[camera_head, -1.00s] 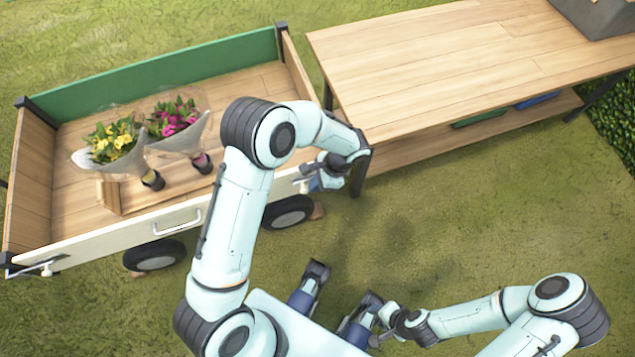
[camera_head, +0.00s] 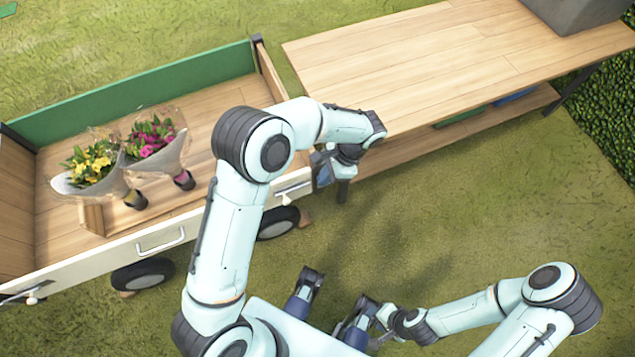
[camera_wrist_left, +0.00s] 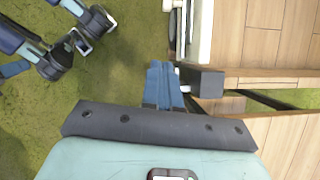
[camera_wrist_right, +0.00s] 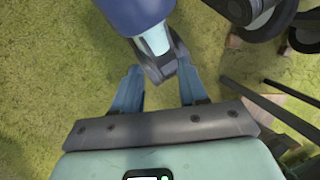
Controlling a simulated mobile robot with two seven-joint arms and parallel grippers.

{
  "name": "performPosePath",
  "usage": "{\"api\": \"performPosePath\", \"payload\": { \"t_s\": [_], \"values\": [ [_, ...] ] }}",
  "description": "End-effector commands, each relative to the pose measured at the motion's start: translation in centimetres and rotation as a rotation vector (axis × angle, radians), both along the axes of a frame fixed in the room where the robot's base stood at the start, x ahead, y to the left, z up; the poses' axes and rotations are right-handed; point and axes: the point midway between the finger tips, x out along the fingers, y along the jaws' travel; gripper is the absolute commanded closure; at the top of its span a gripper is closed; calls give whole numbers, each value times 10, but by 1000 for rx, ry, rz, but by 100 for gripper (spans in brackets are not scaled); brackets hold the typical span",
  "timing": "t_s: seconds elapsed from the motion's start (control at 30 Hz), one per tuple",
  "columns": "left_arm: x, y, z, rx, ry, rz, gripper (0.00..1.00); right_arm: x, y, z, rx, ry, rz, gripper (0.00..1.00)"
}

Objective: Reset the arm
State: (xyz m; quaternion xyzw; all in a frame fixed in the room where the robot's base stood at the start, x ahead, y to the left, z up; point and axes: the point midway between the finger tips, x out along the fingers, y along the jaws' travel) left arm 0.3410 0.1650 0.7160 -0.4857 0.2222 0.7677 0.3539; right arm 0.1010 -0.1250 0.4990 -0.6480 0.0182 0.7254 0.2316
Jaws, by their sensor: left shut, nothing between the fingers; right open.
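My left gripper (camera_head: 322,168) is in front of the right end of the wagon, near the table's front left leg. Its blue fingers (camera_wrist_left: 163,85) are shut with nothing between them, close beside the wagon's white side panel in the left wrist view. My right arm is folded low at the front right in the head view, its gripper partly hidden there. In the right wrist view the right gripper (camera_wrist_right: 158,75) is open and empty, above grass and close to a part of my own body.
A wooden wagon (camera_head: 160,238) holds a yellow bouquet (camera_head: 90,165) and a pink bouquet (camera_head: 155,142), both wrapped. A wooden table (camera_head: 400,70) with a lower shelf stands right of it, a grey object (camera_head: 578,12) on top. A hedge (camera_head: 608,115) is at right. Grass in front is open.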

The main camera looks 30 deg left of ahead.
Motion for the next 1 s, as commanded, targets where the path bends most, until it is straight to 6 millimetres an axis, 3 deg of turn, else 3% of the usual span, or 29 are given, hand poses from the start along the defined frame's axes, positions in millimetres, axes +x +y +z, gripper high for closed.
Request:
{"api": "performPosePath", "payload": {
  "t_s": [0.33,0.47,0.57,0.7,0.8,1.0],
  "values": [
    [2,-3,7,-1,1,0,100,-1,0,1,1,2,1,57],
    [-7,-5,-7,-36,10,23,100,0,0,7,1,3,1,57],
    [-29,-12,-36,-121,22,90,100,0,0,19,1,5,2,57],
    [-80,-30,-84,-283,31,294,100,0,0,42,3,11,5,57],
    [-119,-43,-107,-371,17,493,100,1,0,58,5,18,7,57],
    [-184,-53,-118,-424,-59,921,100,6,1,88,8,26,11,57]
  ]
}}
